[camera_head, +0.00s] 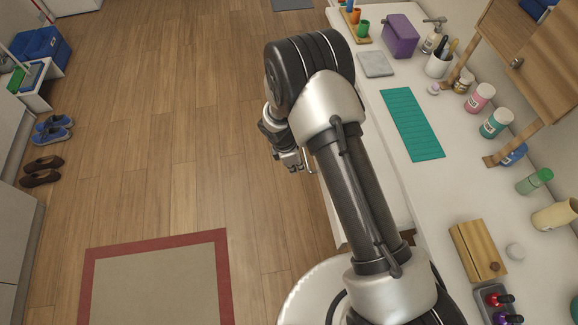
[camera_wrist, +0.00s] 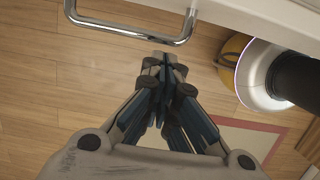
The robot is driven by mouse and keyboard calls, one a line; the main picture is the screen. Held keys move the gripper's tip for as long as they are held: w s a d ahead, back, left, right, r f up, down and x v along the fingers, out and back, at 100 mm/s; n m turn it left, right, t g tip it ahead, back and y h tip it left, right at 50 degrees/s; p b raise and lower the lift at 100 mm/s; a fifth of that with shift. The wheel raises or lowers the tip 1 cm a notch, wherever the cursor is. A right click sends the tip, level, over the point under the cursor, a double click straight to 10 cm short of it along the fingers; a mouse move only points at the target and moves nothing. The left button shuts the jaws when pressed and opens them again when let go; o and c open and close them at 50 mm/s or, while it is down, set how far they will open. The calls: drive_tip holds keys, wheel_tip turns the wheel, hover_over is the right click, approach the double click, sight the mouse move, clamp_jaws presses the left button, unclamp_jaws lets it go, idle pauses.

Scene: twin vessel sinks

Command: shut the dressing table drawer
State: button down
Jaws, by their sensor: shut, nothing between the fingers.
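The white dressing table drawer (camera_wrist: 262,14) shows its front edge at the top of the wrist view, with a grey metal bar handle (camera_wrist: 130,35). In the head view the drawer (camera_head: 386,178) sticks out from under the tabletop, and my arm hides much of it. The handle (camera_head: 311,160) shows there as a thin bar. My gripper (camera_wrist: 165,62) is shut and empty, its fingertips close to the handle's bar. I cannot tell whether they touch. In the head view my gripper (camera_head: 293,165) hangs over the floor in front of the drawer.
The white tabletop (camera_head: 392,95) bears a teal mat (camera_head: 412,124), a purple box (camera_head: 400,35), a wooden block (camera_head: 478,250) and several jars along the back. Wooden floor (camera_head: 180,140) lies open to the left, with a red-bordered rug (camera_head: 160,280) and shoes (camera_head: 43,170) farther off.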

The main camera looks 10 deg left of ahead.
drive_tip(key=shift+d, duration=0.15)
drive_tip(key=w+d+p, duration=0.1)
drive_tip(key=w+d, duration=0.1)
drive_tip(key=d, duration=0.6)
drive_tip(key=w+d+p, duration=0.1)
drive_tip(key=w+d, duration=0.1)
drive_tip(key=d, duration=0.6)
drive_tip(key=w+d+p, duration=0.1)
drive_tip(key=w+d, duration=0.2)
drive_tip(key=d, duration=0.5)
drive_tip(key=shift+d, duration=0.1)
drive_tip(key=a, duration=0.1)
drive_tip(key=a+r, duration=0.1)
drive_tip(key=s+a, duration=0.1)
drive_tip(key=a, duration=0.1)
drive_tip(key=shift+a+r+p, duration=0.1)
drive_tip(key=shift+r+p, duration=0.15)
drive_tip(key=shift+p, duration=0.15)
drive_tip(key=p+v, duration=0.3)
drive_tip(key=v, duration=0.6)
drive_tip(key=shift+r, duration=0.1)
